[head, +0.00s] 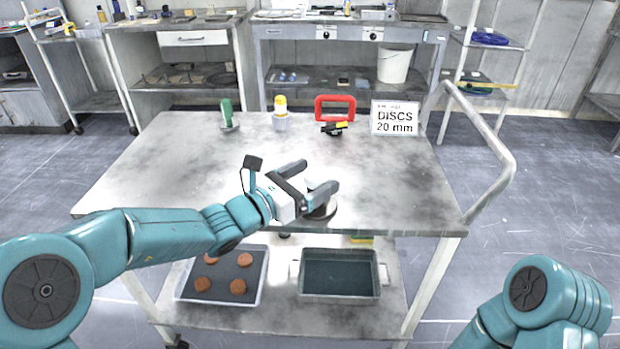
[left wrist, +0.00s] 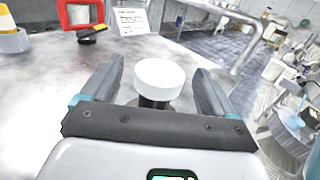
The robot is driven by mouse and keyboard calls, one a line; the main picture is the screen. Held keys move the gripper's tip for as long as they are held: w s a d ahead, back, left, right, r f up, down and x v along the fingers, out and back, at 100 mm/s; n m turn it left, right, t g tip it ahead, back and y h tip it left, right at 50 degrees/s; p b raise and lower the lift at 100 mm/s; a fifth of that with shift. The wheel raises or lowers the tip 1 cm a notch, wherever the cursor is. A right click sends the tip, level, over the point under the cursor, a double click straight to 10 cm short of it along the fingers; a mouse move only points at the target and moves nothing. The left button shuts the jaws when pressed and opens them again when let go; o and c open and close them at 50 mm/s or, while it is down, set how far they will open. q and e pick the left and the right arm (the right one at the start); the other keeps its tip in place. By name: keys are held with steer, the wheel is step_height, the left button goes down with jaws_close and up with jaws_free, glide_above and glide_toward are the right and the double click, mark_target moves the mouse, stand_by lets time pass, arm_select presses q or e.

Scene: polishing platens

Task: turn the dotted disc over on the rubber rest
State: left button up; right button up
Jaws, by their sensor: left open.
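A pale disc (left wrist: 159,79) with a plain-looking white top sits level on a dark rubber rest (left wrist: 154,103) in the left wrist view. No dots can be made out on it. In the head view the round dark rest (head: 324,212) shows near the table's front edge, and my gripper mostly hides the disc. My left gripper (head: 313,180) is open, with one finger on each side of the disc. In the left wrist view gaps show between the disc and both fingers. My right gripper is out of view.
On the table (head: 180,165) stand a green-topped item (head: 226,113), a yellow-capped bottle (head: 280,110), a red frame (head: 335,104) and a "DISCS 20 mm" sign (head: 396,117). The lower shelf holds a tray (head: 181,284) of brown discs and a water-filled bin (head: 339,297). The table's left side is clear.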

arm_select(q)
steer(key=shift+s+a, duration=0.1)
steer(key=v, duration=1.6)
steer(key=s+d+f+m+g+y, duration=0.1)
steer(key=s+f+m+g+y, duration=0.25)
steer(key=s+f+m, duration=0.7)
steer(key=s+f+m+g+y, duration=0.3)
steer(key=s+f+m+g, duration=0.15)
steer(key=f, duration=1.15)
steer(key=s+d+f+m+g+y, duration=0.1)
steer(key=s+f+m+g+y, duration=0.25)
steer(key=s+f+m, duration=0.75)
steer(key=w+r+n+h+p, duration=0.1)
steer(key=w+r+p, duration=0.4)
steer(key=r+p, duration=0.7)
steer(key=p, duration=0.3)
steer(key=shift+r+g+p, duration=0.15)
steer(key=shift+g+p, duration=0.15)
steer(key=shift+g, duration=0.05)
steer(key=shift+d, duration=0.15)
